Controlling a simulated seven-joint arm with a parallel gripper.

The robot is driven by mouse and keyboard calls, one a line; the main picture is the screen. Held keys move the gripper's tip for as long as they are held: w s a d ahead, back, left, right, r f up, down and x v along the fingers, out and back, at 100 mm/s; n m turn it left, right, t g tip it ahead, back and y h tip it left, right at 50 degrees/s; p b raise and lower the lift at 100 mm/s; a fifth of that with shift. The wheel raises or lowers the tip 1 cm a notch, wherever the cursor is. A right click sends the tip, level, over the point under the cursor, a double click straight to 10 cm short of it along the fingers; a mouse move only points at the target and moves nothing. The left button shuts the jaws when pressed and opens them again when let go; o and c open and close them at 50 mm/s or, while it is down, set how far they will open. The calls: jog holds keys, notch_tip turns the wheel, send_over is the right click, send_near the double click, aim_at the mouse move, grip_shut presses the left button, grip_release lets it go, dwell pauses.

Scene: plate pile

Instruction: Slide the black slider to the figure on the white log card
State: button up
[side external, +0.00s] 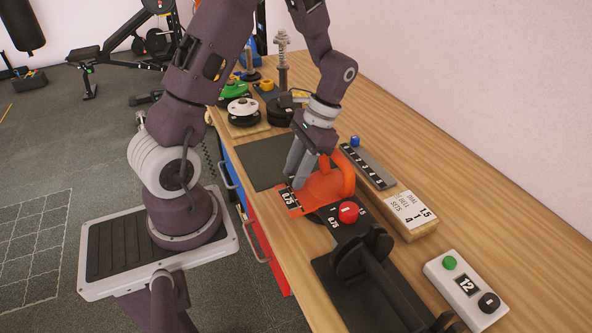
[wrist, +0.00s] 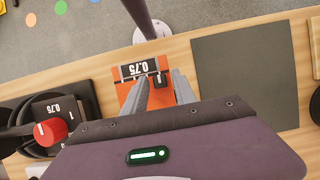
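My gripper (wrist: 162,82) points down over an orange plate with a "0.75" scale label; its fingers are apart. A small black piece (wrist: 157,79), apparently the black slider, shows between the fingertips beside the label, with a gap at the right finger; I cannot tell whether it touches the left one. In the side view my gripper (side external: 294,180) stands at the left part of the orange plate (side external: 322,187), and the fingers hide the slider. The white log card (side external: 407,211) lies on a wooden block to the right; I read "1.5" and what looks like "4" on it.
A grey strip numbered from 1 (side external: 368,165) with a blue knob lies behind. A dark dumbbell base with a red knob (side external: 348,212) is just right of the plate. A dark mat (wrist: 245,85) lies beside the orange plate, clear.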

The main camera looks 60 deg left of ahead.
grip_shut()
dwell(1.2)
